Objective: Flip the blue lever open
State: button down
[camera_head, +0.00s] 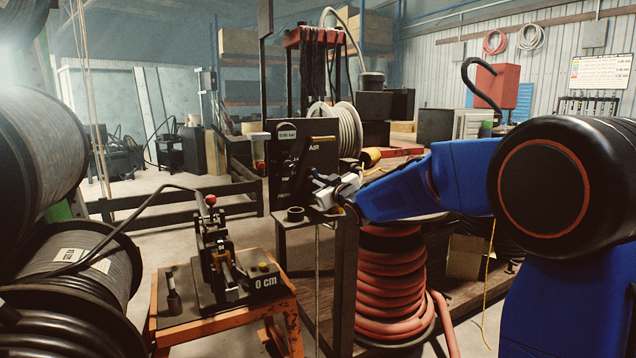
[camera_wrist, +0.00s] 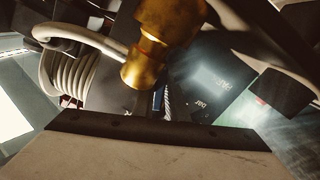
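A black panel box (camera_head: 305,160) marked "AIR" stands on a bench corner, with a brass-coloured bar (camera_head: 322,139) on its face. My gripper (camera_head: 322,192) is low in front of the panel's right side. I cannot tell whether it touches the panel or whether its fingers are apart. The wrist view shows a large brass fitting (camera_wrist: 160,40) close up, with a small blue piece (camera_wrist: 159,98) just below it. I cannot tell whether this blue piece is the lever. No blue lever can be made out clearly in the head view.
An orange stand (camera_head: 285,310) with a hose-measuring device (camera_head: 222,255) is at the lower left. A red hose coil (camera_head: 395,285) stands under my arm. Large black hose reels (camera_head: 75,265) fill the left side.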

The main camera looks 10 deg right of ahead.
jog(key=m, duration=0.1)
jog(key=a+m, duration=0.1)
jog(key=m, duration=0.2)
jog(key=shift+s+a+f+m, duration=0.1)
jog(key=shift+s+a+m, duration=0.05)
jog(key=shift+s+m, duration=0.15)
jog(key=c, duration=1.8)
grip_release()
jog(key=shift+o, duration=0.2)
jog(key=shift+w, duration=0.1)
